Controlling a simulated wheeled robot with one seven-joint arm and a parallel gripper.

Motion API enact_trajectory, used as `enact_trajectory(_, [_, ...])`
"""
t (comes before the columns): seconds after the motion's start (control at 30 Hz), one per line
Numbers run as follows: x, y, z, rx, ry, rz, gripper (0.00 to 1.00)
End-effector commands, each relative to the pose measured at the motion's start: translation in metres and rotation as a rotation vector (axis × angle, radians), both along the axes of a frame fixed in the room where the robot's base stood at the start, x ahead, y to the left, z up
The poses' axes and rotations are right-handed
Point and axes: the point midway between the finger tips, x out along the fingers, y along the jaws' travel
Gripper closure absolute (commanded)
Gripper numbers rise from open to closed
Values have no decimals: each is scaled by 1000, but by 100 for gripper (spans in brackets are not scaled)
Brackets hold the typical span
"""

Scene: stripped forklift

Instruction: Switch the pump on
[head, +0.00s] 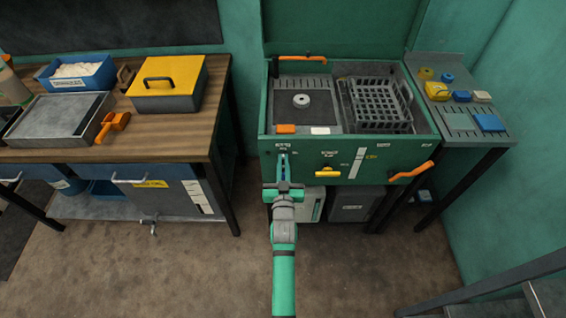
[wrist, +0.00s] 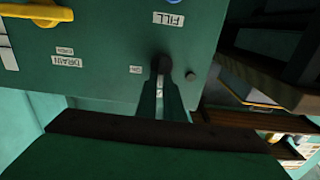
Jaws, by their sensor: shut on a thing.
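The green washing unit (head: 345,150) stands at the back, with controls on its front panel. My gripper (head: 284,160) reaches up to the left part of this panel. In the wrist view, which shows the panel upside down, my gripper (wrist: 161,90) has its fingers close together on a dark, round-ended switch lever (wrist: 163,63). The fingers hide much of the lever, and I cannot tell its position for certain. A small ON label (wrist: 135,69) is beside it, and a small dark round knob (wrist: 190,76) is on its other side. No pump label is readable.
A yellow drain handle (head: 327,172) sits right of my gripper, and an orange handle (head: 411,172) farther right. A FILL label (wrist: 168,19) is near the lever. A wooden workbench (head: 170,130) stands left and a grey side table (head: 460,125) right. The floor in front is clear.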

Motion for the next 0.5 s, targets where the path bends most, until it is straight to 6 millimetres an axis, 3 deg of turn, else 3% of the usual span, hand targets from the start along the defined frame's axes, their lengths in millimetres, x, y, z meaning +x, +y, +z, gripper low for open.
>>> enact_trajectory(0.27, [0, -2, 0, 114, 0, 1, 100])
enact_trajectory(0.5, [1, -5, -1, 314, 0, 1, 100])
